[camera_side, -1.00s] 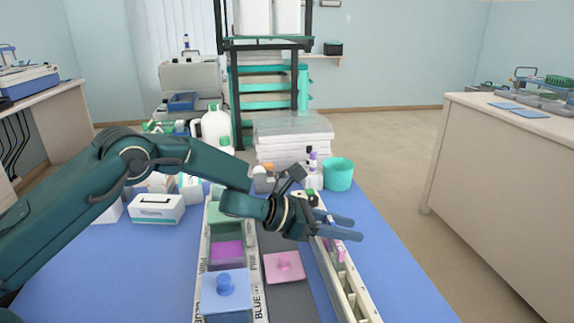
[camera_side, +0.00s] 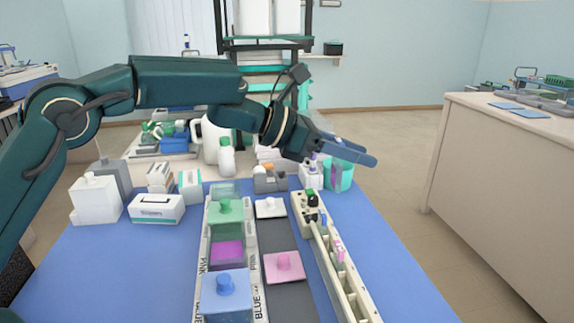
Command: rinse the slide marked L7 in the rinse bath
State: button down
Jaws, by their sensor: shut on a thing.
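My gripper (camera_side: 352,151) is raised above the far end of the slide rack, its fingers pointing right. It is shut on a slide (camera_side: 337,176), seen as a thin purplish strip hanging below the fingers, in front of the teal cup. Its marking is not readable. The long cream rack (camera_side: 345,283) holds several slides with coloured ends, pink ones in the middle. A row of staining baths stands left of it: a blue-lidded one (camera_side: 226,288), an uncovered magenta one (camera_side: 227,251), a green-lidded one (camera_side: 225,209) and a pale one (camera_side: 224,188) at the back. I cannot tell which is the rinse bath.
A pink lid (camera_side: 283,265) and a white lid (camera_side: 270,208) lie on the grey strip between baths and rack. The teal cup (camera_side: 346,173) and small bottles stand behind the rack. Boxes (camera_side: 157,209) stand left. The blue mat is clear at front left and right.

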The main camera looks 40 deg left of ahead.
jog(key=d+m+g+h, duration=0.1)
jog(key=n+t+y, duration=0.1)
send_over(238, 188)
jog(key=s+d, duration=0.2)
notch_tip(238, 188, down, 8)
jog(key=shift+d+f, duration=0.1)
jog(key=shift+f, duration=4.35)
notch_tip(238, 188, up, 10)
